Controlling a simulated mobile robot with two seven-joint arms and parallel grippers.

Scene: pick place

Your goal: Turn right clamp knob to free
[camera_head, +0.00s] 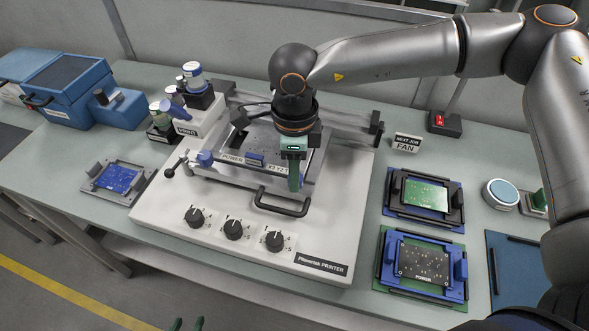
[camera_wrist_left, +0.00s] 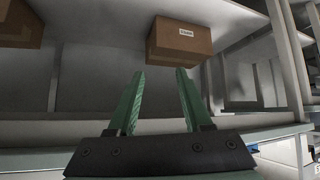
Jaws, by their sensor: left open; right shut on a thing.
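The printer (camera_head: 165,215) is a white machine on the bench, with a framed stencil (camera_head: 232,169) labelled POWER. A blue clamp knob (camera_head: 204,158) shows at the left of the frame's front bar. My right gripper (camera_head: 294,186) points down at the right end of that bar, its green fingers shut around the spot of the right clamp knob. The fingers hide that knob, so its turn angle cannot be seen. My left gripper (camera_head: 187,324) shows only its green fingertips at the bottom edge, away from the printer. In the left wrist view it (camera_wrist_left: 158,75) is open and empty.
Several black dials (camera_head: 233,229) and a black handle (camera_head: 282,206) are on the printer's front. Board carriers (camera_head: 465,277) lie at the right, a blue board (camera_head: 117,179) at the left. Jars (camera_head: 193,75) stand behind. A cardboard box (camera_wrist_left: 182,40) sits on a shelf.

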